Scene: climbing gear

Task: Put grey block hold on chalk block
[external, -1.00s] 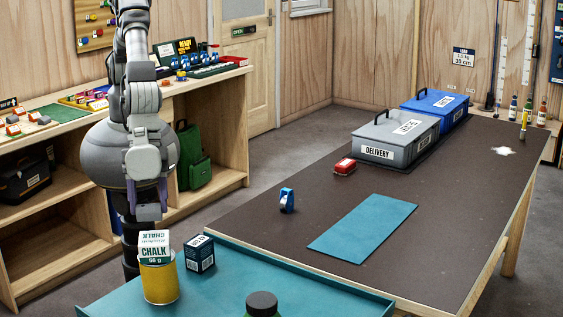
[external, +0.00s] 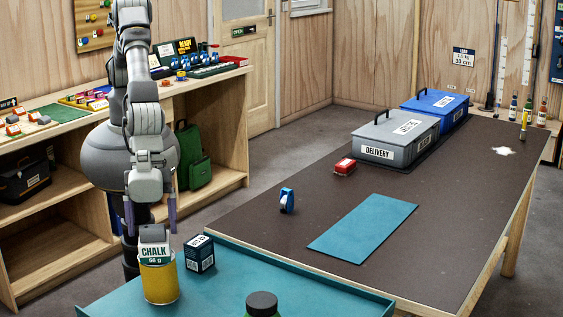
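The chalk block (external: 156,254), a small carton with a green and white CHALK label, sits on top of a yellow can (external: 160,284) at the near left of the teal tray. The grey block hold (external: 153,234) is on the chalk block's top face, covering most of it, and appears to rest on it. My gripper (external: 150,215) is just above, pointing down, with its two purple fingers spread wide to either side of the hold. The fingers look clear of it. The exact contact under the hold is too small to see.
A dark blue box (external: 200,254) stands close right of the can. A green jar with a black lid (external: 262,304) is at the tray's front. The teal tray (external: 300,289) has free room on its right. The dark table with bins is behind.

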